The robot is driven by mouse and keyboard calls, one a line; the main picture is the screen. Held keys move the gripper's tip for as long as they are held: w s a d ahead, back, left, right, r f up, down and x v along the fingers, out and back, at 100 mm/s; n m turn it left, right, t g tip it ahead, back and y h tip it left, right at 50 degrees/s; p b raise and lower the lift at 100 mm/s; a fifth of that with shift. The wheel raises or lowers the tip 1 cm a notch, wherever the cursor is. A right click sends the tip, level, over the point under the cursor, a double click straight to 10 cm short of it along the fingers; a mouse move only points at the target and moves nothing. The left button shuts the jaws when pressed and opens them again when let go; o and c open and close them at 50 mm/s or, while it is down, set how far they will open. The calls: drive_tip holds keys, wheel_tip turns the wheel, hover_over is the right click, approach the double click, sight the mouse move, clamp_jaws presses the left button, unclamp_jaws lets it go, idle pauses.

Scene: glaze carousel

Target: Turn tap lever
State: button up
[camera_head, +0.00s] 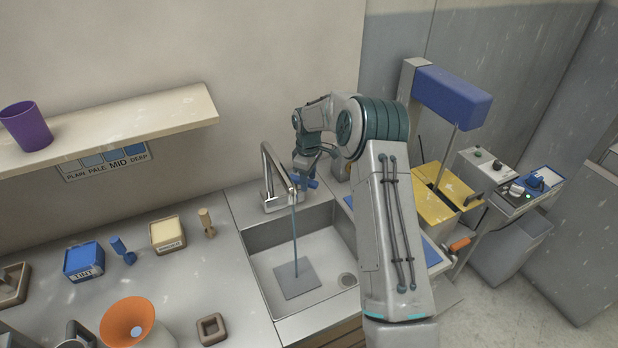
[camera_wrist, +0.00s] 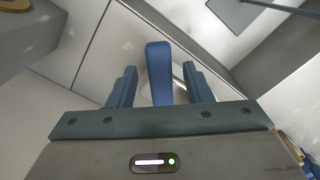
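The metal tap (camera_head: 268,172) stands at the back of the sink (camera_head: 262,238), and a thin blue stream (camera_head: 294,235) runs down from its spout. The tap's blue lever (camera_wrist: 158,72) is upright in the wrist view, between the two fingers of my gripper (camera_wrist: 160,88). A gap shows between the lever and each finger, so my gripper is open around it. In the head view my gripper (camera_head: 308,176) is just right of the tap, and my arm hides part of that area.
A grey square (camera_head: 297,280) lies under the stream in the sink. A shelf with a purple cup (camera_head: 26,126) is at upper left. A blue tint box (camera_head: 84,261), a cream box (camera_head: 167,234) and an orange funnel (camera_head: 127,321) stand on the left counter. A yellow-topped machine (camera_head: 440,195) is right.

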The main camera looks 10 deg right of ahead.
wheel_tip(320, 180, up, 14)
drive_tip(key=b, duration=0.2)
idle(0.4)
drive_tip(key=shift+f, duration=0.1)
